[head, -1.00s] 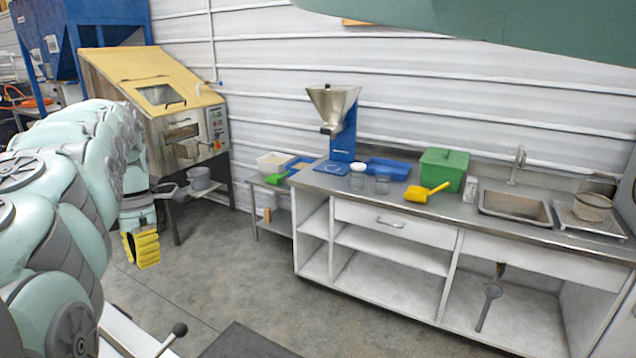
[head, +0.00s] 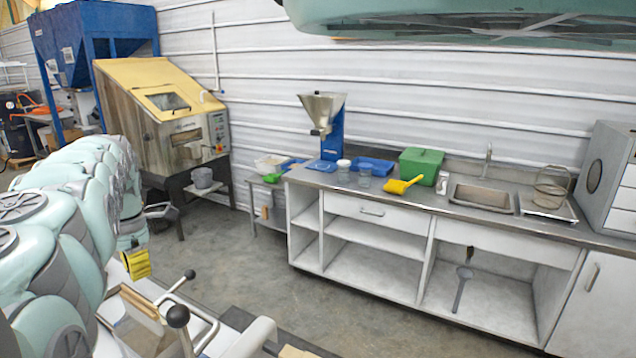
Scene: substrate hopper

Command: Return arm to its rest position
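My arm runs down the left side of the head view, with its links folded close to my body.
A steel counter (head: 440,207) with open shelves stands to the right, holding a green box (head: 420,166), a yellow scoop (head: 402,185) and a blue hopper unit (head: 332,140). A yellow-topped machine (head: 160,115) stands behind my arm. The floor (head: 235,255) between is clear.

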